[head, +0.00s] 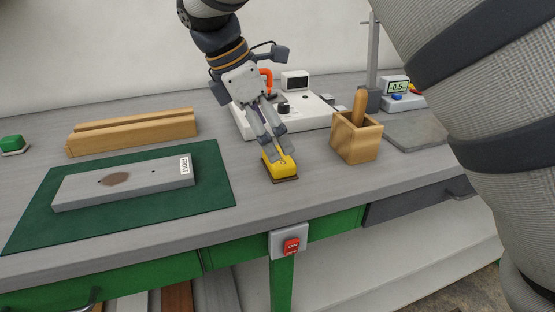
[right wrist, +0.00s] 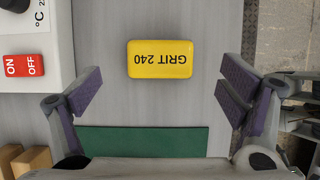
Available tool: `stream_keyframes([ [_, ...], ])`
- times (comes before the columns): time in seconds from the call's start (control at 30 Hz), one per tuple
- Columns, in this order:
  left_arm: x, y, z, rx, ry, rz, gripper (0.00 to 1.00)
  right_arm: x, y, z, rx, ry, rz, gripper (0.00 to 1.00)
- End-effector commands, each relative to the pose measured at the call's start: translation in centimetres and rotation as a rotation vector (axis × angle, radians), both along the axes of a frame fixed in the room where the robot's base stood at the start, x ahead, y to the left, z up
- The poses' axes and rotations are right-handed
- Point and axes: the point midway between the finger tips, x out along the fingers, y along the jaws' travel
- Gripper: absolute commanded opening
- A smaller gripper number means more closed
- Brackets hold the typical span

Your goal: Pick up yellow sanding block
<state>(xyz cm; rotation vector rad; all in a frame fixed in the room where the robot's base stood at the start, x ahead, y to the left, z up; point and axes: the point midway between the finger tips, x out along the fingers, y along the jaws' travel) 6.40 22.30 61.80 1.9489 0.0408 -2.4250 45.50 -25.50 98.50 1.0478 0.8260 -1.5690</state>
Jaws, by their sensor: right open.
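The yellow sanding block (head: 272,168) lies on the grey workbench near its front edge, on a thin dark base. In the right wrist view the yellow block (right wrist: 160,59) shows its top with "GRIT 240" printed on it, upside down. My right gripper (head: 275,143) points down just above the block. In the right wrist view its purple finger pads (right wrist: 160,92) are spread wide, with nothing between them, and the block appears ahead of the gap. Part of the block's top is hidden by the fingers in the head view. My left gripper is not in view.
A grey board (head: 130,185) lies on a green mat (head: 215,193) to the left. Wooden rails (head: 130,131) lie behind it. A wooden box (head: 357,140) stands right of the block. A white device (head: 310,118) stands behind. A red switch (head: 291,245) is on the bench front.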

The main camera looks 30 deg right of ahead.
Motion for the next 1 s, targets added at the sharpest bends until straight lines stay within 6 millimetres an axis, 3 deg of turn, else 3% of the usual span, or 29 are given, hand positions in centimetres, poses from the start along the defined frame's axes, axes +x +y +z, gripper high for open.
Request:
stream_keyframes([
  [0.23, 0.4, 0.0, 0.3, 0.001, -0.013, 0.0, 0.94, -0.4, -1.2, -4.2, 0.001, 0.0, -0.001, 0.9],
  [0.5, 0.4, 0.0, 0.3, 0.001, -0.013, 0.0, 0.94, -0.4, -1.4, -4.8, 0.001, -0.002, -0.001, 0.9],
  [0.73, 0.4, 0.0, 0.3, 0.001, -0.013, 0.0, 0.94, -0.4, -1.4, -4.8, 0.001, -0.001, -0.001, 0.38],
  [1.0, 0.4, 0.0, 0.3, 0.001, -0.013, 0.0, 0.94, -0.4, -1.5, -4.8, 0.001, -0.001, -0.001, 0.37],
])
